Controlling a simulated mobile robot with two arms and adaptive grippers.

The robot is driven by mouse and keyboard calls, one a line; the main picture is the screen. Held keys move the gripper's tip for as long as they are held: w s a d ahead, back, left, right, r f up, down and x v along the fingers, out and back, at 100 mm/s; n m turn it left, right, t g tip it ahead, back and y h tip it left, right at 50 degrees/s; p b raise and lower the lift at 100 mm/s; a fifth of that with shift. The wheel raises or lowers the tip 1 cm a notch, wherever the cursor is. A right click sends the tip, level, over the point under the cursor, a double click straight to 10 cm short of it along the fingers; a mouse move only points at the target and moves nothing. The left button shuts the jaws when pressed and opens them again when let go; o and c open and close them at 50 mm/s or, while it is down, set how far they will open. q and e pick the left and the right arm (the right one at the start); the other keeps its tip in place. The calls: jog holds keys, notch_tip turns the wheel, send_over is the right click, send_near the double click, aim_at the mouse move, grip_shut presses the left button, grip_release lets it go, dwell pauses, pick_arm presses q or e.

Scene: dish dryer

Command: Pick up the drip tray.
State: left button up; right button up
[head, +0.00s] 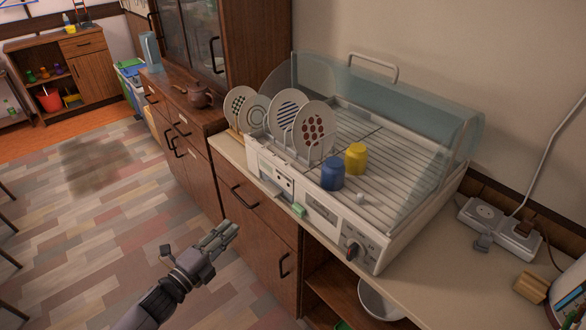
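The white dish dryer (318,207) stands on the counter with its clear lid raised. I cannot clearly make out the drip tray. A small grey lip (271,191) sticks out low on the dryer's front, left of a green piece (298,210); I cannot tell whether this lip belongs to the tray. My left gripper (230,230) is over the floor in front of the cabinet, apart from the dryer, with nothing visible in it. Its fingers look close together, but the angle hides any gap. My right gripper is out of view.
Several plates (313,130) stand in the rack, with a blue cup (332,174) and a yellow cup (355,158) beside them. A teapot (199,96) is on the left cabinet. A power strip (500,228) lies at right. A bowl (381,300) sits below the counter.

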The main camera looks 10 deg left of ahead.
pick_arm(q)
jog(key=b, duration=0.4)
send_near(269, 193)
jog(key=x, duration=0.5)
jog(key=b+x, duration=0.2)
jog(key=x, duration=0.2)
jog(key=shift+w+d+f, duration=0.1)
jog(key=shift+w+d, duration=0.05)
jog(key=shift+w, duration=0.15)
grip_shut()
